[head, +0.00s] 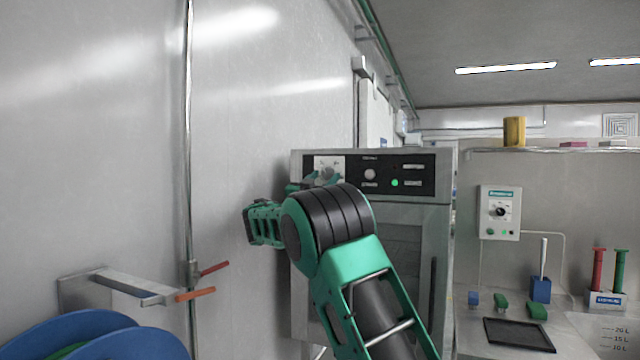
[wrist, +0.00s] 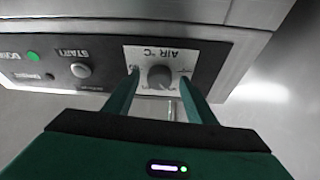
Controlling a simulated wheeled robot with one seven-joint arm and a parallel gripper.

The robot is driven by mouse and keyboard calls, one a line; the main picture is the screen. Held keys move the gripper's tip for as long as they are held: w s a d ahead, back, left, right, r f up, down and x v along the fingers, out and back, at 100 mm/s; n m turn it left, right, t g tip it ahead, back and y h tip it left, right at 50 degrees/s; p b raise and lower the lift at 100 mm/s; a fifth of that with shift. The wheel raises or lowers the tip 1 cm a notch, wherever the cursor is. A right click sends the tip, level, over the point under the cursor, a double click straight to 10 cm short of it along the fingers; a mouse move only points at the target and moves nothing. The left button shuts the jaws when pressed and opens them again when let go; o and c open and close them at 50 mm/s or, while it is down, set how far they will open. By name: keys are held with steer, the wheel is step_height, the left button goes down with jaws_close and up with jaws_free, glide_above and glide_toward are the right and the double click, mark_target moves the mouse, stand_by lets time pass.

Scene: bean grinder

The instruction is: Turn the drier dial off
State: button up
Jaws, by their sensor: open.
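The drier (head: 425,220) is a grey steel cabinet with a black control panel across its top. In the wrist view its dial (wrist: 160,77) is a grey round knob on a white plate marked "AIR °C". My gripper (wrist: 160,84) is open, with one green finger on each side of the dial in the picture; I cannot tell whether they touch it. In the head view the dial's white plate (head: 328,163) is partly hidden by my gripper (head: 322,180) and arm. A round START button (wrist: 80,70) and a lit green lamp (wrist: 32,56) are on the same panel.
A grey wall with a vertical pipe (head: 188,130) and orange-red valve handles (head: 195,294) is on the left. Blue round lids (head: 130,345) are at the lower left.

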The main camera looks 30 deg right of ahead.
steer(key=shift+w, duration=0.1)
steer(key=c, duration=1.1)
steer(key=shift+o, duration=0.3)
steer(key=shift+a, duration=0.1)
steer(key=shift+r, duration=0.1)
